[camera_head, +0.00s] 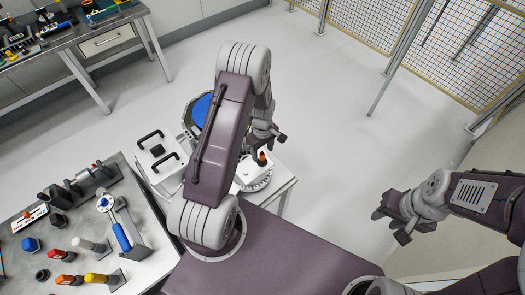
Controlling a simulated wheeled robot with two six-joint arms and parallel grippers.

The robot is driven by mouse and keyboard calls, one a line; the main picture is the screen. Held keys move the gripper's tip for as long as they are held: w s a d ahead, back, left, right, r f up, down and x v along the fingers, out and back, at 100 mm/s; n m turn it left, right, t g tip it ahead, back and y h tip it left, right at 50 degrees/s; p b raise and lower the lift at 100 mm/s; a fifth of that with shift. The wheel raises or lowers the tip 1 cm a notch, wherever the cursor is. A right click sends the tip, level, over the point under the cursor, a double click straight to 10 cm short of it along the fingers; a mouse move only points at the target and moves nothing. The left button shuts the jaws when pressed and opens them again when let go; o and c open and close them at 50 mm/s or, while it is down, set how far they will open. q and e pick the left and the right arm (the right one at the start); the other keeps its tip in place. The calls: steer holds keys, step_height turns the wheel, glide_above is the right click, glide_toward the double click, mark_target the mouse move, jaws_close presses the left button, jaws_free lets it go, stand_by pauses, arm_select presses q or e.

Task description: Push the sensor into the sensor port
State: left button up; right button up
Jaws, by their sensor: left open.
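A small dark upright part with an orange band (262,158), which looks like the sensor, stands on a white block-like housing (250,172) on the small table. Whether it is fully seated in a port cannot be told at this size. My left gripper (269,141) is open just above and behind the part, apart from it as far as I can see. My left arm hides some of the housing and the table. My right gripper (389,226) hangs open and empty over the floor at the right, far from the housing.
A blue round part (201,110) and a white lid with two black handles (161,158) stand left of my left arm. A bench (142,262) at lower left holds several tools and coloured parts. The floor (330,120) at centre right is clear. Mesh fencing (465,40) stands behind.

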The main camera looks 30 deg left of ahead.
arm_select(q)
steer(key=shift+r+p, duration=0.35)
steer(key=shift+r, duration=0.2)
step_height(320, 180, up, 9)
steer(key=b, duration=0.2)
stand_by(1.3)
